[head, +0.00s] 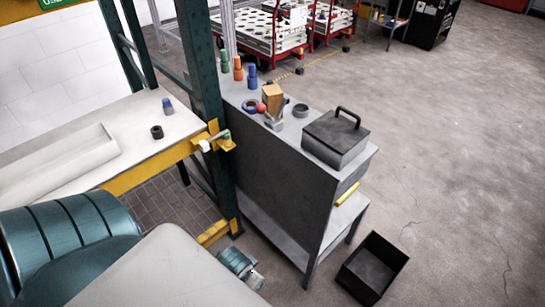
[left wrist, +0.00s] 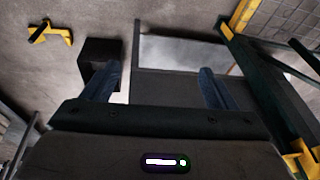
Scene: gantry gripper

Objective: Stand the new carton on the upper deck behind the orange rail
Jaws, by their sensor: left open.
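A small tan carton (head: 273,97) stands on the grey bench top in the head view, beside a red ball. It looks slightly tilted. The pale upper deck (head: 125,128) is at the left, with an orange-yellow rail (head: 150,172) along its front edge. Part of my left gripper (head: 250,272) shows low in the middle of the head view, below the bench top and apart from the carton. In the left wrist view, the gripper (left wrist: 157,85) has its two blue fingers wide apart with nothing between them. My right gripper is in neither view.
A dark green post (head: 205,75) stands between deck and bench. The deck holds a pale trough (head: 60,165), a black ring (head: 157,132) and a blue cup (head: 168,106). A handled dark box (head: 336,138) stands on the bench. An open black bin (head: 372,267) is on the floor.

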